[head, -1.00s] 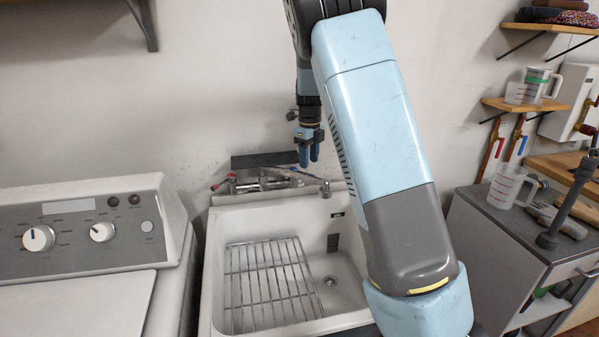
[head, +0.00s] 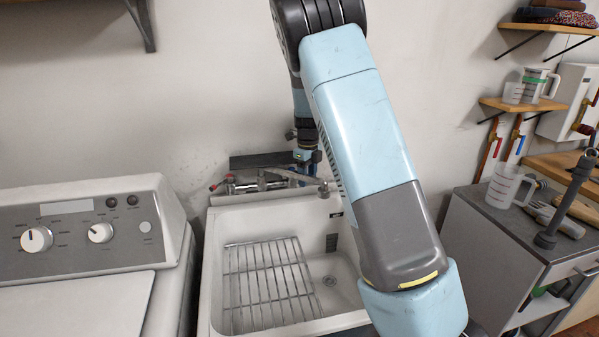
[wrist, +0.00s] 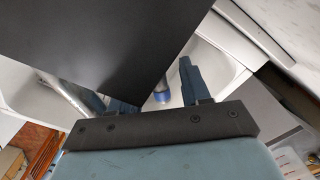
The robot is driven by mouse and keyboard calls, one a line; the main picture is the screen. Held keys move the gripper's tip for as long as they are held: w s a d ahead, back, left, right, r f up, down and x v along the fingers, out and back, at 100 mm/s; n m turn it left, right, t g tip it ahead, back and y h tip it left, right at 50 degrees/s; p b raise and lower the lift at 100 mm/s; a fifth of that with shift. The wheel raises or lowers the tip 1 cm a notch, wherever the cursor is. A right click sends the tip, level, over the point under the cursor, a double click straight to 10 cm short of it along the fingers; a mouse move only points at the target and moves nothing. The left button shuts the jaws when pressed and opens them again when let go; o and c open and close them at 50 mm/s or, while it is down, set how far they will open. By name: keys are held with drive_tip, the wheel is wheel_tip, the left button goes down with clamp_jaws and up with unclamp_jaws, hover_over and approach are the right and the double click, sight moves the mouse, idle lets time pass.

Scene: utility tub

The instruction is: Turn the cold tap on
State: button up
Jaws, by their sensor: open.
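The metal tap (head: 262,183) is on the wall above the back rim of the white tub, with a red mark on its left end and its spout pointing right. My gripper (head: 306,168) points down at the right end of the tap, small and partly covered by my arm. In the wrist view my gripper (wrist: 156,84) is open, its two blue-grey fingers apart. A blue-ended piece (wrist: 161,96), apparently the cold tap handle, shows between the fingers. I cannot tell whether a finger touches it. A large dark plate hides part of that view.
The white tub (head: 212,270) holds a wire rack (head: 268,285). A washing machine (head: 85,235) stands to the left. A grey cabinet (head: 500,225) with a measuring jug (head: 505,187) stands to the right. The wall above the tap is bare.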

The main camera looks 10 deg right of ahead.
drive_tip(key=c, duration=0.7)
drive_tip(key=a+m, duration=0.1)
drive_tip(key=m, duration=0.1)
drive_tip(key=s+a+m, duration=0.1)
drive_tip(key=m, duration=0.1)
drive_tip(key=shift+s+a+m, duration=0.1)
drive_tip(key=shift+a+m, duration=0.1)
drive_tip(key=shift+m, duration=0.1)
drive_tip(key=shift+s+a+m, duration=0.15)
drive_tip(key=shift+a+m, duration=0.6)
drive_tip(key=shift+m, duration=0.55)
drive_tip(key=o, duration=0.8)
drive_tip(key=shift+r, duration=3.55)
